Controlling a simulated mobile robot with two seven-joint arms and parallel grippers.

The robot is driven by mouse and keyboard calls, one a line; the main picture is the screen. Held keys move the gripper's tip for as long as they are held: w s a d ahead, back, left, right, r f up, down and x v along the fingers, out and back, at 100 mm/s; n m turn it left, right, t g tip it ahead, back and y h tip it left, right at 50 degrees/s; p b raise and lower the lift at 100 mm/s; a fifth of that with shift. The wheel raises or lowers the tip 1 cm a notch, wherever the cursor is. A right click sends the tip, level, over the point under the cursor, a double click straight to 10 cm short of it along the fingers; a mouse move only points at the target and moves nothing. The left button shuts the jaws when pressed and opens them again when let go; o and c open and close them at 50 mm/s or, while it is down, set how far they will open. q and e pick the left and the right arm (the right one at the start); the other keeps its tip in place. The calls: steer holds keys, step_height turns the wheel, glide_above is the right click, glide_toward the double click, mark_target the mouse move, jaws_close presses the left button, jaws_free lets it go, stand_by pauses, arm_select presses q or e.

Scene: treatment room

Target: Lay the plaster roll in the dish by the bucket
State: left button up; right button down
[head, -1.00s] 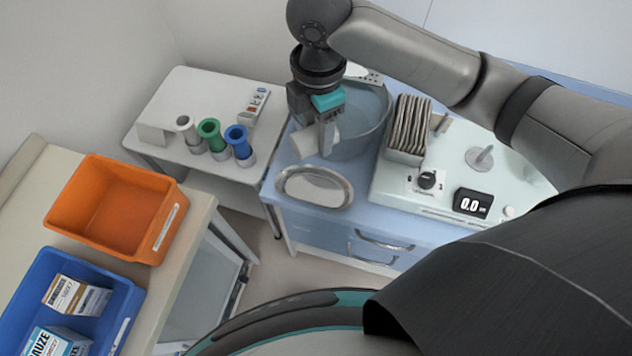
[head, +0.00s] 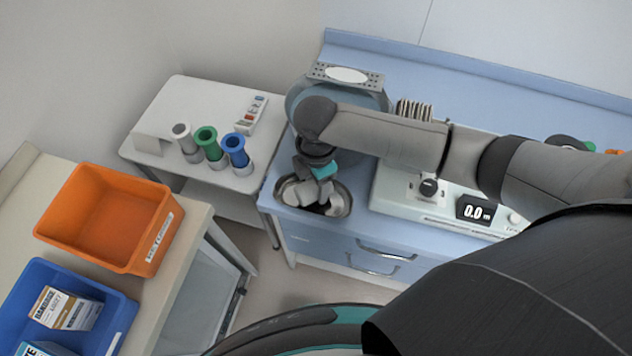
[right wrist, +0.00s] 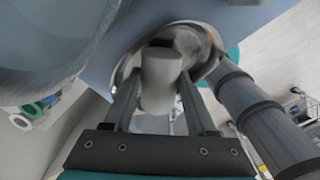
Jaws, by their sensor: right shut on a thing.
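My right gripper (head: 318,190) is over the metal oval dish (head: 342,203), pointing down. It is shut on the white plaster roll (right wrist: 160,76), which shows between the two fingers in the right wrist view. The dish (right wrist: 122,72) lies behind the roll there. Whether the roll touches the dish floor, I cannot tell. The blue-grey bucket (head: 370,101) stands behind the dish, partly hidden by my right arm. My left gripper is not in view.
A white machine with a display (head: 474,211) stands right of the dish. On the left side table (head: 158,105) are white, green and blue rolls on holders (head: 208,143). An orange bin (head: 105,215) and a blue bin (head: 75,310) sit at lower left.

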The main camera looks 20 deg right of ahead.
steer(key=shift+f, duration=0.3)
steer(key=shift+c, duration=1)
jaws_free()
step_height(320, 180, up, 13)
steer(key=p, duration=0.1)
steer(key=shift+f+p, duration=0.15)
steer(key=shift+p, duration=0.2)
steer(key=shift+s, duration=0.1)
